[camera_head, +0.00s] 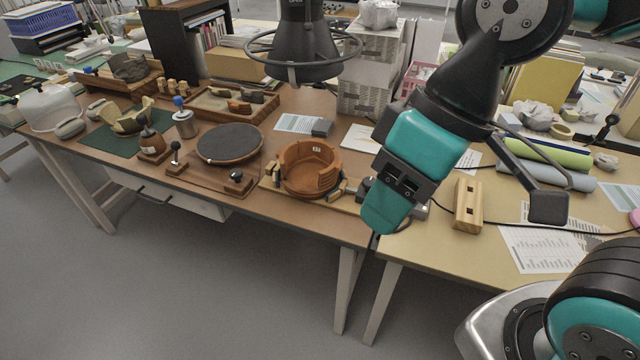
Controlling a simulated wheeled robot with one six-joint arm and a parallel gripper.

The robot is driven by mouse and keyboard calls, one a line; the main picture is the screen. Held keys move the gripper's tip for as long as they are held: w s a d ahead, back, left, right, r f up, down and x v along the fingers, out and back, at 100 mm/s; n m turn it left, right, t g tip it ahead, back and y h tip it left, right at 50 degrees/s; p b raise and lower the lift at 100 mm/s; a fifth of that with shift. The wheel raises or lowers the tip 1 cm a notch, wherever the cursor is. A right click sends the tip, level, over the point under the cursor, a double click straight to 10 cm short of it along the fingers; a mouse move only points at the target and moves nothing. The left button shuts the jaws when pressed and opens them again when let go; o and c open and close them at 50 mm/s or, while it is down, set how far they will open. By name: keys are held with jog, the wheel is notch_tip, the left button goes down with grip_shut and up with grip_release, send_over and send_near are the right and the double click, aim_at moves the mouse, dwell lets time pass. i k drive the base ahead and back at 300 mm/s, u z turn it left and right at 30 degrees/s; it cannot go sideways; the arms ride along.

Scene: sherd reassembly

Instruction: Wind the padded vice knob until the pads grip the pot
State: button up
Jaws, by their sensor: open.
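The pot (312,166) is an open, orange-brown vessel with an uneven, broken rim. It stands upright in the wooden vice (270,184) near the front edge of the brown table. Small blocks of the vice show close to the pot's right side; whether the pads touch it I cannot tell. My gripper (388,212) is open, just right of the pot and at the vice's right end. Nothing shows held in the jaws.
A wooden block (468,204) with dark holes stands to the right. A dark ring-shaped fixture (303,48) hangs behind the pot. Floor in front is clear.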

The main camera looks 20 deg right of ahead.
aim_at(367, 182)
jog(key=u, duration=1.55)
jog(key=i, duration=0.55)
jog(key=z, duration=1.15)
